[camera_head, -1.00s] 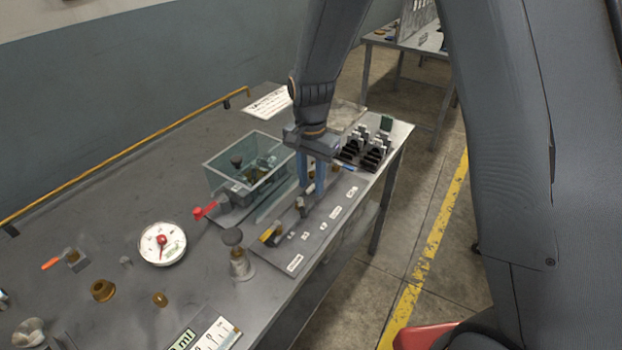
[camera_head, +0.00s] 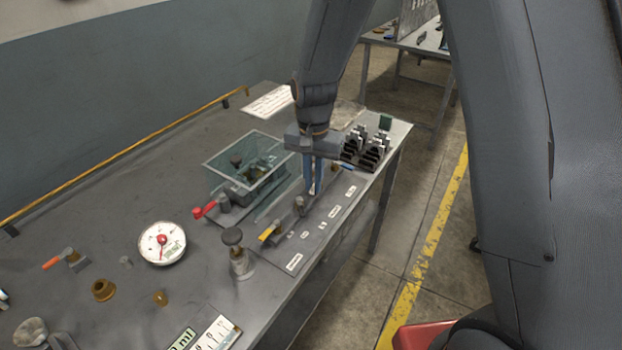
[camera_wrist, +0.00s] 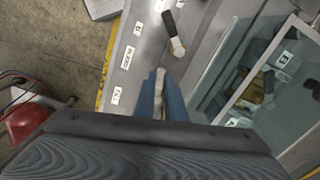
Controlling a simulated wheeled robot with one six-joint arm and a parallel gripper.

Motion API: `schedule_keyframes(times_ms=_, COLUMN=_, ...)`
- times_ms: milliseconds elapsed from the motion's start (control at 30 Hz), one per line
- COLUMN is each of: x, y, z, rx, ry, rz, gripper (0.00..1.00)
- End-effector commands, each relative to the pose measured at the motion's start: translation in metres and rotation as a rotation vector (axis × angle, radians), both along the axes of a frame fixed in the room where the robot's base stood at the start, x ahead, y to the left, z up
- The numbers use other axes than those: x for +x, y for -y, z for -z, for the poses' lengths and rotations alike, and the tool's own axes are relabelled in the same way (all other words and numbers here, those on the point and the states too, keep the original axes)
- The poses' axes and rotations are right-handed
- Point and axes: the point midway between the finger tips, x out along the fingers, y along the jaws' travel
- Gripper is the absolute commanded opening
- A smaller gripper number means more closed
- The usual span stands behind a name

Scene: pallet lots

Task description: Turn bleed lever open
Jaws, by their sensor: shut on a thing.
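My gripper (camera_head: 313,188) points down over a long labelled plate (camera_head: 284,246) along the bench's front edge. In the wrist view its blue fingers (camera_wrist: 160,92) are shut on a small pale metal piece (camera_wrist: 160,76), mostly hidden between them. A yellow-handled lever (camera_head: 268,233) and a metal fitting (camera_head: 300,204) sit on the same plate, left of my gripper. A red lever (camera_head: 205,209) sticks out near the clear box. An orange-handled lever (camera_head: 58,259) lies at the far left. I cannot tell which one is the bleed lever.
A clear box (camera_head: 218,176) with parts stands just left of my gripper. A dial gauge (camera_head: 162,243) and a black-knobbed post (camera_head: 240,258) are nearer. A rack of black and grey clamps (camera_head: 366,150) stands to the right. A dark-handled piece (camera_wrist: 172,30) lies ahead in the wrist view.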

Motion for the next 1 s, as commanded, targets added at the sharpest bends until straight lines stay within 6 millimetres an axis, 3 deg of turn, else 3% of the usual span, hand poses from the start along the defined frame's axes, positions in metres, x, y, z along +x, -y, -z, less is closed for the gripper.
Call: schedule_keyframes(times_ms=1000, x=0.003, y=0.037, z=-0.001, rx=0.000, ry=0.002, rz=-0.957, gripper=0.00)
